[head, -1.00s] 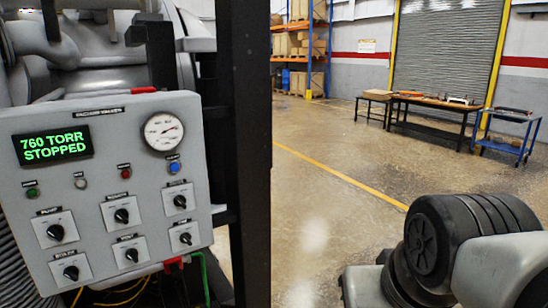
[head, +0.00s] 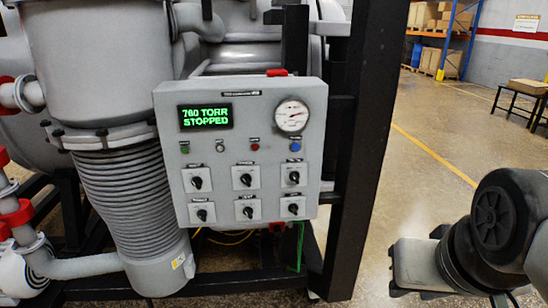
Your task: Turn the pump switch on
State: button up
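The grey control panel (head: 253,150) is at the centre of the head view. Its green display (head: 206,117) reads 760 TORR STOPPED. Two rows of black rotary switches sit on it: upper left (head: 196,182), upper middle (head: 246,180), upper right (head: 293,178), lower left (head: 202,215), lower middle (head: 248,212), lower right (head: 293,208). Their labels are too small to read, so I cannot tell which is the pump switch. My arm shows at the lower right, apart from the panel. My gripper is not in view.
A round gauge (head: 292,117) and small coloured buttons sit above the switches. A black frame post (head: 362,150) stands just right of the panel. A ribbed grey column (head: 130,200) stands to its left. Open floor (head: 425,150) lies right of the post.

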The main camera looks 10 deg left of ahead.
aim_at(196, 182)
jog(key=u, duration=1.3)
jog(key=i+j+z, duration=0.15)
jog(key=i+z, duration=0.2)
jog(key=i+j+z, duration=0.2)
jog(key=z, duration=0.15)
